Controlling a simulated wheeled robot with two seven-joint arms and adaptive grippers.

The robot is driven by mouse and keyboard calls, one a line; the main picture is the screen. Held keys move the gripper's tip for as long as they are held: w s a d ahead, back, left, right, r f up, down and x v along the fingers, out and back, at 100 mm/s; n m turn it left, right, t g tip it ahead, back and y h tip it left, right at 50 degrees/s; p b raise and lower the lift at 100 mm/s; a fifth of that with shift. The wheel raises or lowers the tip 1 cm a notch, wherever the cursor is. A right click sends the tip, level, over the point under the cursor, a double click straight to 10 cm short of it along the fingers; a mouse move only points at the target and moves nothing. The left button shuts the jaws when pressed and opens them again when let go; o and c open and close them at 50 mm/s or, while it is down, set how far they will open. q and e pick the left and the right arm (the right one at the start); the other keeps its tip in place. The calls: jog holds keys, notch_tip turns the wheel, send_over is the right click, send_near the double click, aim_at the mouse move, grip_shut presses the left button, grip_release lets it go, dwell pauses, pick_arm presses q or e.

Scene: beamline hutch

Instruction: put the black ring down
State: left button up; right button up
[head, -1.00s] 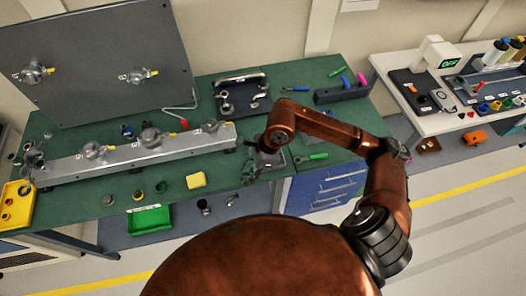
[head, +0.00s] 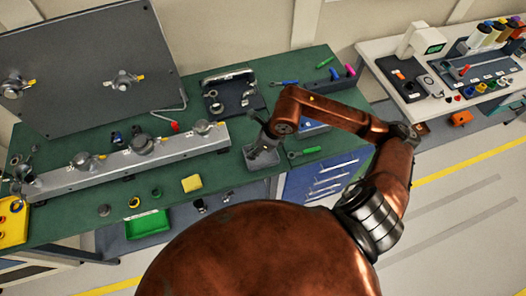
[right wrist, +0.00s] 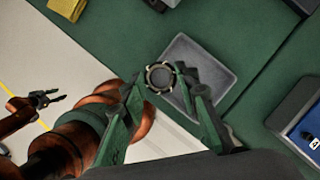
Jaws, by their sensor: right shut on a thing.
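The black ring (right wrist: 160,77) is between the fingertips of my right gripper (right wrist: 156,78), which is shut on it. In the right wrist view the ring overlaps the left part of a small grey tray (right wrist: 203,55); its height over the tray is hard to tell. In the head view my right gripper (head: 262,143) points down at the grey tray (head: 262,163) near the bench's front edge, and the ring cannot be made out. My left gripper (right wrist: 52,98) shows at the left of the right wrist view, over the floor, with its fingers apart and empty.
A long metal rail (head: 120,165) with clamps lies further left. A green-handled tool (head: 305,152) lies right of the tray. A dark fixture plate (head: 232,92) stands behind.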

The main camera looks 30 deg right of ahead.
send_over(260, 156)
jog(key=s, duration=0.1)
jog(key=f, duration=0.4)
jog(key=shift+s+a+f, duration=0.1)
jog(key=shift+s+a, duration=0.1)
jog(key=shift+w+d+f+p, duration=0.15)
jog(key=shift+d+f+p, duration=0.15)
jog(key=shift+d+f, duration=0.35)
notch_tip(260, 156, down, 3)
jog(key=shift+f+p, duration=0.1)
jog(key=shift+p, duration=0.4)
jog(key=shift+w, duration=0.1)
jog(key=shift+f, duration=0.1)
jog(key=shift+f, duration=0.15)
jog(key=o, duration=0.8)
